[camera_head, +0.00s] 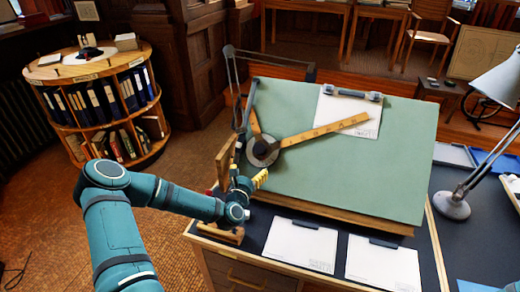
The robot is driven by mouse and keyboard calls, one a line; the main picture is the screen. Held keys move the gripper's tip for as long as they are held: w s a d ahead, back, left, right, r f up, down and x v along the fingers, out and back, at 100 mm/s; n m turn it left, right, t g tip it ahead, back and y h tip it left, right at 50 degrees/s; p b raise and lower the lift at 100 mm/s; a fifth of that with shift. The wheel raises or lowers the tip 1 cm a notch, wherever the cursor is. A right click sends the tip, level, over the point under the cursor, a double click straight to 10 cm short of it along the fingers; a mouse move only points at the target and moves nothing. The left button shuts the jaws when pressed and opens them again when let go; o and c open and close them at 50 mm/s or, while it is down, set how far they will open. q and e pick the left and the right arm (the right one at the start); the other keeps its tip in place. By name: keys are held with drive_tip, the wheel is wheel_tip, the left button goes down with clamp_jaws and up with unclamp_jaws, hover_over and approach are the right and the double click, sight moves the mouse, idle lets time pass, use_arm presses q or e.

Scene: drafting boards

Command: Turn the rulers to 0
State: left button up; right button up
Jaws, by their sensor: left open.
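The drafting machine's two wooden rulers meet at a round dark protractor head (263,151) on the left part of the green drafting board (400,160). The long ruler (325,130) slants up to the right from the head. The shorter ruler (255,122) points up and slightly left. The head's scale is too small to read. My left gripper (259,180) is at the board's lower left edge, just below the head and apart from the rulers. It is open with its yellow-tipped fingers partly overlapping each other in view. My right gripper is not in view.
A clipped paper sheet (347,113) lies on the upper board, under the long ruler's end. Hinged linkage arms (234,82) stand at the board's left. Two sheets (300,245) lie on the desk in front. A lamp (453,205) stands right. A round bookcase (110,115) stands left.

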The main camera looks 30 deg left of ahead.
sight(259, 151)
use_arm(q)
drive_tip(key=x, duration=1.3)
drive_tip(key=shift+w+d, duration=0.1)
drive_tip(key=shift+d, duration=0.05)
drive_tip(key=c, duration=1.3)
